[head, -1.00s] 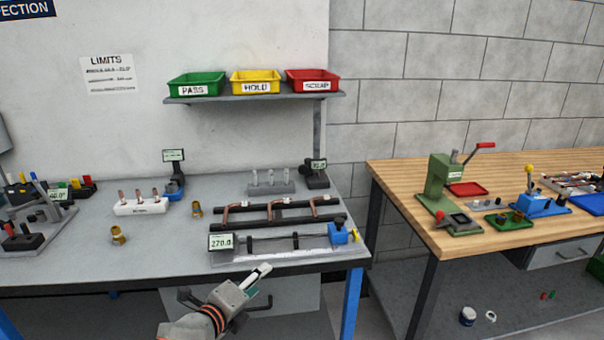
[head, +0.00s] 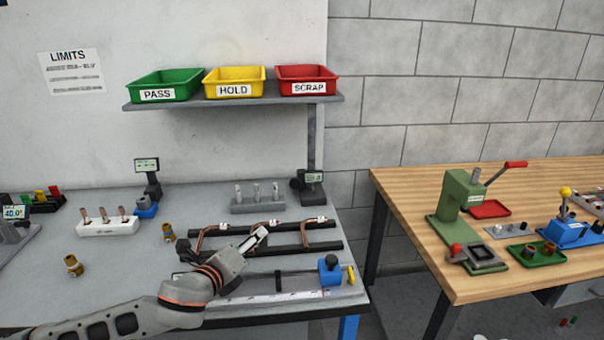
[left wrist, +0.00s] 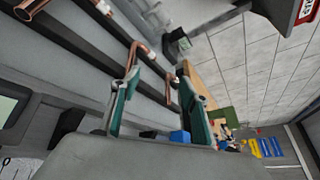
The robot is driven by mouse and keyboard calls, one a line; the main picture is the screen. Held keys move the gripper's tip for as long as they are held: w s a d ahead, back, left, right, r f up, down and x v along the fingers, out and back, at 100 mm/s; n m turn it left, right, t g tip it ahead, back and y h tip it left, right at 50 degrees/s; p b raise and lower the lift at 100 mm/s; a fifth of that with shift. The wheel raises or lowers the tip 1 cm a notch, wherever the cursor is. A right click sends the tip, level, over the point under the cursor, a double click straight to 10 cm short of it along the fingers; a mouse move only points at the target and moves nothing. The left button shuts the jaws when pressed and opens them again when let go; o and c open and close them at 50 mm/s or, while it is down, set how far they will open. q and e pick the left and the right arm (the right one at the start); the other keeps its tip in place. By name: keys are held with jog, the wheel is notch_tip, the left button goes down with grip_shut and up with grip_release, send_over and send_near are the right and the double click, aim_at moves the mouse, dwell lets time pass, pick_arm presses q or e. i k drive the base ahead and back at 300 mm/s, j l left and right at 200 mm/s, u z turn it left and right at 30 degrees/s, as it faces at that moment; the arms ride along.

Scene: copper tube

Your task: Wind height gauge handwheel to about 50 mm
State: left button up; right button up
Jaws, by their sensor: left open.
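A small dark gauge (head: 312,187) with a lit display and a round dark knob or wheel (head: 297,183) on its left side stands at the back right of the grey bench. I take it to be the height gauge; its reading is too small to be sure of. My left gripper (head: 260,238) is over the bench, in front of the gauge and near the bent copper tubes (head: 268,225). It is apart from the gauge. In the left wrist view its teal-lined fingers (left wrist: 158,100) are spread, with nothing seen clamped between them. My right gripper is not in view.
Black rails (head: 320,245) carry the copper tubes beneath the gripper. A grey block with upright pins (head: 258,205) stands left of the gauge. A shelf (head: 235,102) with three bins hangs above. A measuring fixture with a blue block (head: 329,272) lies at the front.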

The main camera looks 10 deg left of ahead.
aim_at(296, 183)
jog(key=i+l, duration=0.1)
jog(key=i, duration=0.3)
jog(key=i+l, duration=0.1)
jog(key=i, duration=0.35)
